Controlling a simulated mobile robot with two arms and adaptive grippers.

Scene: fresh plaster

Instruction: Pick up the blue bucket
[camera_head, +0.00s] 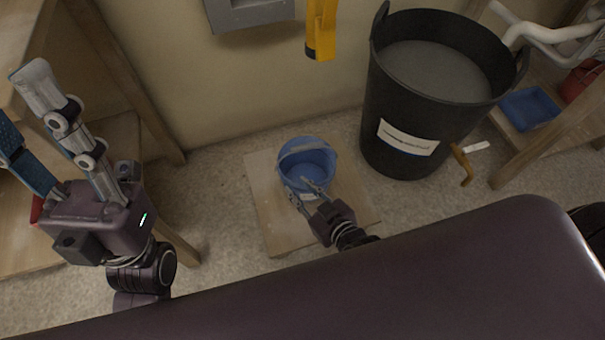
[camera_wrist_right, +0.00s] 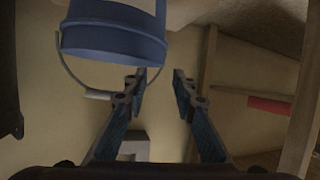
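The blue bucket (camera_head: 318,156) stands upright on a wooden board (camera_head: 270,222) on the floor. In the right wrist view the bucket (camera_wrist_right: 112,42) fills the upper left, with its thin wire handle and pale grip (camera_wrist_right: 97,95) beside one finger. My right gripper (camera_head: 312,190) is at the bucket's near side in the head view. Its fingers (camera_wrist_right: 160,78) are apart with nothing visible between them. I cannot tell whether a finger touches the bucket or handle. My left gripper (camera_head: 22,108) is raised at the far left, its fingers spread and empty.
A yellow tool (camera_head: 321,30) is by the wall. A blue tray (camera_head: 528,108) lies at right. Wooden frames stand on both sides.

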